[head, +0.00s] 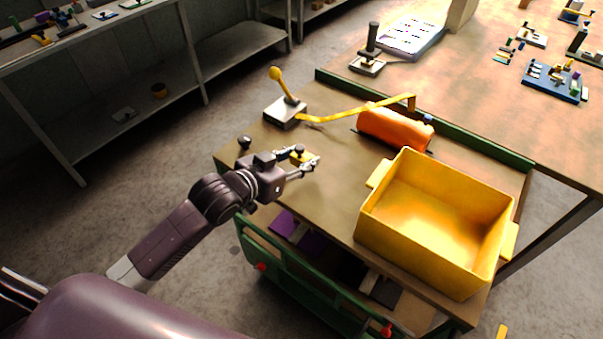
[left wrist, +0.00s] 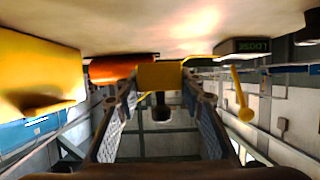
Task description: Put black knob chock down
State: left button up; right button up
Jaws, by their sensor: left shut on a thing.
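The black knob chock (head: 298,158) is a small yellow block with a black knob. My left gripper (head: 314,162) is shut on it over the left part of the wooden bench top in the head view. In the left wrist view, which is upside down, the yellow block (left wrist: 160,75) sits between the fingertips (left wrist: 158,88) and its black knob (left wrist: 162,112) hangs into the gap between the fingers. The fingers partly hide the chock in the head view. I cannot tell whether its underside touches the bench. My right gripper is not in view.
A grey box with a yellow ball-topped lever (head: 284,112) stands behind the chock. An orange roll (head: 396,128) lies behind it to the right, with a yellow strip nearby. A yellow bin (head: 368,222) fills the bench's right side. Bare bench top (head: 335,185) lies between gripper and bin.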

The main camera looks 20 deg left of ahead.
aim_at(300, 181)
pick_arm(q)
jog(key=shift+f, duration=2.8)
jog(key=shift+f, duration=0.1)
jog(key=o, duration=1.2)
jog(key=shift+s, duration=0.1)
jog(key=b+v, duration=0.1)
jog(key=v, duration=1.1)
